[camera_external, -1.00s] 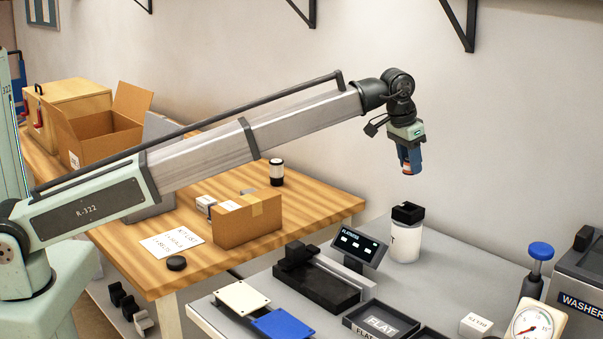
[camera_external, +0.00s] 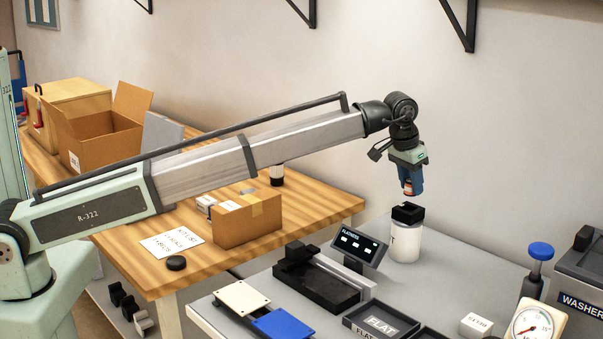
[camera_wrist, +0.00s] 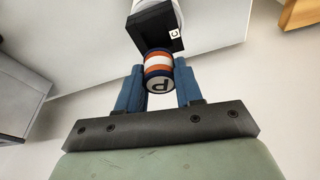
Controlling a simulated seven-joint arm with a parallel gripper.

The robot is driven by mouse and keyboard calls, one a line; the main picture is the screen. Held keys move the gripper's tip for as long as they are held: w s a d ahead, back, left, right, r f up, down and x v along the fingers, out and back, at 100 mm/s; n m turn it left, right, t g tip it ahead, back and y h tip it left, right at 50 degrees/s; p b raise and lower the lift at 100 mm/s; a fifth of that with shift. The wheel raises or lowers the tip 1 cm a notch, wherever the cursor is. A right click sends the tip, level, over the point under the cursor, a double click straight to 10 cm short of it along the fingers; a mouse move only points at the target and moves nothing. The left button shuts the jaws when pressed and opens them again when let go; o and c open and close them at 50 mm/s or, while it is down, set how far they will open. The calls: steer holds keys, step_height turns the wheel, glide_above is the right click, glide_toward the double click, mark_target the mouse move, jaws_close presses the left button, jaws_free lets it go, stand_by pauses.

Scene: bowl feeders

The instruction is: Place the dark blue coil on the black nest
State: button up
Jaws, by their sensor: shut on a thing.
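My gripper (camera_external: 409,181) points down, shut on a banded coil (camera_external: 408,189). In the wrist view the coil (camera_wrist: 158,76) sits between the two blue fingers of my gripper (camera_wrist: 159,86). It has dark blue, orange and white bands and a pale end face with a letter on it. The black nest (camera_external: 407,212) is a dark block on top of a white canister, just below the coil in the external view. In the wrist view the nest (camera_wrist: 152,28) shows a small white "C" label, and the coil overlaps its edge in the picture. I cannot tell whether they touch.
The white canister (camera_external: 405,243) stands on the grey table near the wall. A FLAT tray (camera_external: 381,322) and a blue-topped plunger (camera_external: 540,251) stand nearer. Free grey table lies right of the canister.

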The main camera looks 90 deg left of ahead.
mark_target(410, 195)
steer(key=shift+f, duration=1.4)
steer(key=shift+f, duration=0.5)
steer(key=o, duration=1)
steer(key=shift+o, duration=0.2)
steer(key=shift+r, duration=0.7)
steer(key=v, duration=1.1)
steer(key=shift+r, duration=0.3)
steer(key=shift+s, duration=0.1)
